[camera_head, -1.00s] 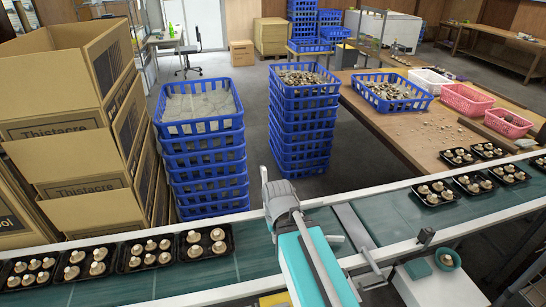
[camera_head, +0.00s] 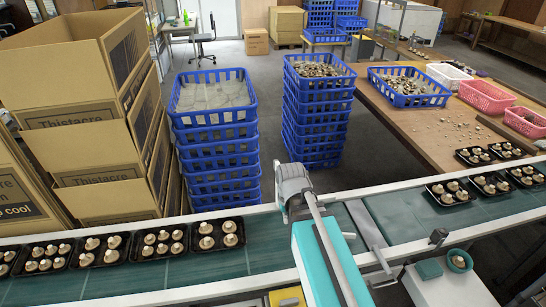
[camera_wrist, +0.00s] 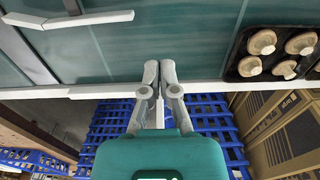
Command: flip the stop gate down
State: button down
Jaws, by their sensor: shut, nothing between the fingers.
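A flat grey metal plate (camera_head: 366,224), which looks like the stop gate, crosses the green conveyor belt right of my arm. A pale bar (camera_wrist: 75,18) with bent ends shows at the upper left of the wrist view; it may be the gate's handle. I cannot tell whether the gate is raised or lowered. My gripper (camera_wrist: 159,70) is shut and empty, its fingertips together over the belt's far rail, apart from the plate. In the head view my gripper (camera_head: 293,190) is partly hidden by my own wrist.
Black mushroom trays (camera_head: 217,235) line the belt left of my arm; more (camera_head: 452,193) sit at the right. Stacked blue crates (camera_head: 218,165) and cardboard boxes (camera_head: 95,160) stand behind the belt. A wooden table (camera_head: 440,135) holds crates and loose mushrooms at back right.

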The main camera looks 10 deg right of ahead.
jog(key=w+r+t+p, duration=0.1)
jog(key=w+r+p, duration=0.3)
jog(key=w, duration=0.5)
jog(key=w+r+p, duration=0.4)
jog(key=w+r, duration=0.1)
jog(key=w, duration=0.4)
jog(key=w+d+r+t+p, duration=0.1)
jog(key=w+r+p, duration=0.3)
jog(key=w, duration=0.4)
jog(key=shift+w+r+t, duration=0.3)
jog(key=shift+w+r, duration=0.05)
jog(key=shift+w, duration=0.05)
jog(key=shift+f, duration=0.2)
jog(key=b+x, duration=1)
jog(key=shift+s+d+r+p, duration=0.1)
jog(key=shift+s+r+p, duration=0.15)
jog(key=shift+s, duration=0.75)
jog(key=shift+s+r+p, duration=0.15)
jog(key=shift+s+p, duration=0.05)
jog(key=shift+s, duration=0.8)
